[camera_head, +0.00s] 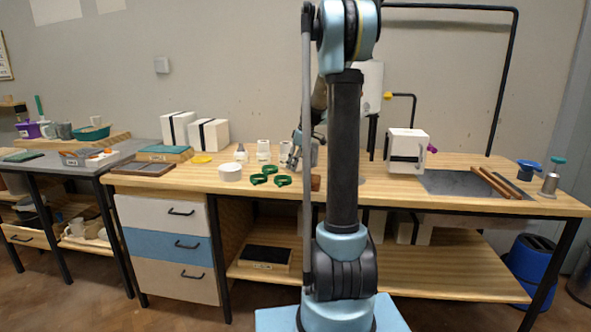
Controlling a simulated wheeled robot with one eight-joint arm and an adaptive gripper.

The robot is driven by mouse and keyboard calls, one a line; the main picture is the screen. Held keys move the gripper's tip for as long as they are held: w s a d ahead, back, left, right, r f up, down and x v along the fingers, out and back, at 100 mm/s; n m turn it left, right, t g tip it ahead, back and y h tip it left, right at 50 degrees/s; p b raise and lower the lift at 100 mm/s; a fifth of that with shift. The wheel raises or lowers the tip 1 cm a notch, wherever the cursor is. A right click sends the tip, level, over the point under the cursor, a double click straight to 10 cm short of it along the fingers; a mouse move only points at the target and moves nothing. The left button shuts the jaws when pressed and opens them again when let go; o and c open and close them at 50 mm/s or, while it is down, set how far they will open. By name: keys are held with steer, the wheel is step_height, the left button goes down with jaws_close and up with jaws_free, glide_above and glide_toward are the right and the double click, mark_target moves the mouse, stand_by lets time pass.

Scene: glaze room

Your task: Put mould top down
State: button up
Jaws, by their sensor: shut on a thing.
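My gripper (294,160) is over the middle of the wooden workbench, pointing down, partly hidden by my own arm. It is shut, and a small white piece (285,148) shows at its fingers. The view is too small to tell whether this piece is the mould top or how far it is from the bench. Two white block moulds with black straps stand at the back left, one (176,128) beside the other (209,134). Another white strapped mould (407,146) stands right of my arm, with a purple part at its side.
Green rings (258,179) and a white round pot (230,172) lie left of my gripper. Small white blocks (263,150) stand behind them. A grey board (450,184) with brown sticks (491,183) lies right.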

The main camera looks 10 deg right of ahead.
steer(key=shift+f, duration=0.95)
steer(key=o, duration=1.1)
steer(key=v, duration=1.2)
steer(key=s+a+m, duration=0.2)
steer(key=s, duration=0.9)
steer(key=s+f+m+h, duration=0.1)
steer(key=s+f+m, duration=0.1)
steer(key=s+f, duration=0.4)
steer(key=s+f+m, duration=0.3)
steer(key=s+f, duration=0.3)
steer(key=s, duration=0.8)
steer(key=s+f+m+h, duration=0.1)
steer(key=s+f+m, duration=0.1)
steer(key=s+f, duration=0.4)
steer(key=shift+s+a+f+m+h, duration=0.1)
steer(key=shift+s+a+f+m, duration=0.05)
steer(key=shift+s, duration=0.65)
steer(key=shift+s+a+f+m+h, duration=0.1)
steer(key=shift+s, duration=0.75)
steer(key=shift+s+a+f+m+h, duration=0.1)
steer(key=shift+s+a+f+m, duration=0.05)
steer(key=shift+s, duration=0.65)
